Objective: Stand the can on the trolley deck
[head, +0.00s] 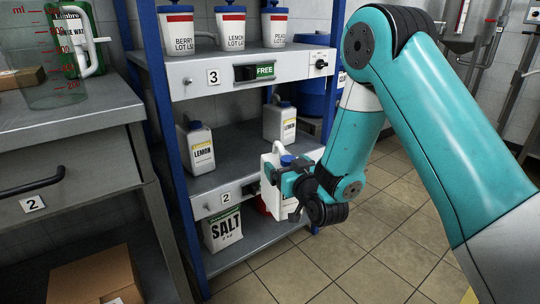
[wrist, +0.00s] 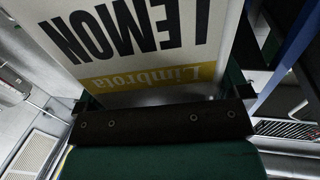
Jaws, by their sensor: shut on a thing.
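A white can (head: 272,172) with a blue cap is in my gripper, in front of the blue-framed rack in the head view. It looks roughly upright there. My gripper (head: 285,178) is shut on it; the arm hides part of the can. In the wrist view, the can (wrist: 150,60) fills the upper middle, with LEMON and a yellow Limbrota band upside down against the dark gripper bar (wrist: 155,128). I cannot make out a trolley deck in either view.
Three tubs stand on the top shelf (head: 245,62). A SALT container (head: 222,230) sits low. A steel bench (head: 70,125) is at left. The tiled floor (head: 330,260) in front is clear.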

